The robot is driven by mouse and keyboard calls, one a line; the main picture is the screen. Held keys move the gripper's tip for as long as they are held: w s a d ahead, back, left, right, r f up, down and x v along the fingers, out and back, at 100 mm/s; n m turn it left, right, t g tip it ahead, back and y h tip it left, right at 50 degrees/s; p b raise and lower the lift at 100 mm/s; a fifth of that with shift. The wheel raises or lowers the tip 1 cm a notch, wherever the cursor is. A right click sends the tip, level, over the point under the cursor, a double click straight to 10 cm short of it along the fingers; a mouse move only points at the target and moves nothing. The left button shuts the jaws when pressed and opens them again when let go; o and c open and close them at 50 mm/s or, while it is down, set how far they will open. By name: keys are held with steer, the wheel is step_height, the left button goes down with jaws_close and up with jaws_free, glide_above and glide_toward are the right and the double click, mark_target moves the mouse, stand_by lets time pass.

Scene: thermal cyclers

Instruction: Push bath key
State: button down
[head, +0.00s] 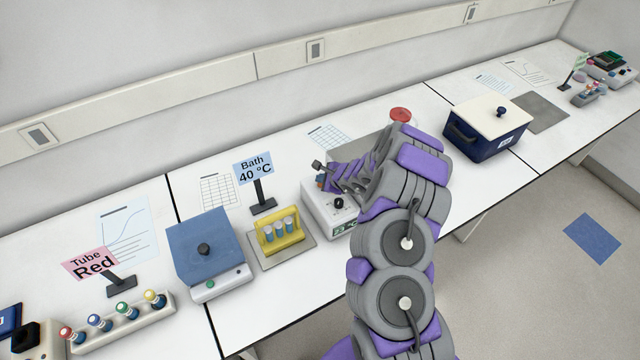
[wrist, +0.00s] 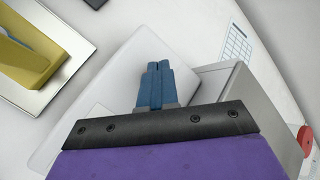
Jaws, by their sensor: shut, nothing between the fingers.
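The bath (head: 318,208) is a white housing with a grey metal basin (head: 345,148) behind, on the bench at the middle. My gripper (head: 320,183) is over the left part of the housing, pointing down. In the wrist view its blue fingers (wrist: 154,84) are together and empty, over the pale housing top (wrist: 95,105), with the grey basin (wrist: 222,85) to their right. I cannot tell whether the fingertips touch the housing. The key cannot be made out; my arm hides part of the bath.
A yellow tube rack (head: 265,243) on a metal plate stands left of the bath, beside the "Bath 40 °C" sign (head: 254,168). A blue-topped device (head: 200,240) is farther left. A red disc (head: 400,115) lies behind my arm. A dark blue box (head: 480,142) stands right.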

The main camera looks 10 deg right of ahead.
steer(key=shift+d, duration=0.2)
steer(key=shift+a, duration=0.1)
steer(key=shift+a+f+b, duration=0.35)
steer(key=shift+f+b, duration=0.1)
steer(key=shift+b, duration=0.45)
steer(key=shift+d+r, duration=0.25)
steer(key=shift+r, duration=0.3)
steer(key=shift+r+p, duration=1.45)
steer(key=shift+r, duration=1.55)
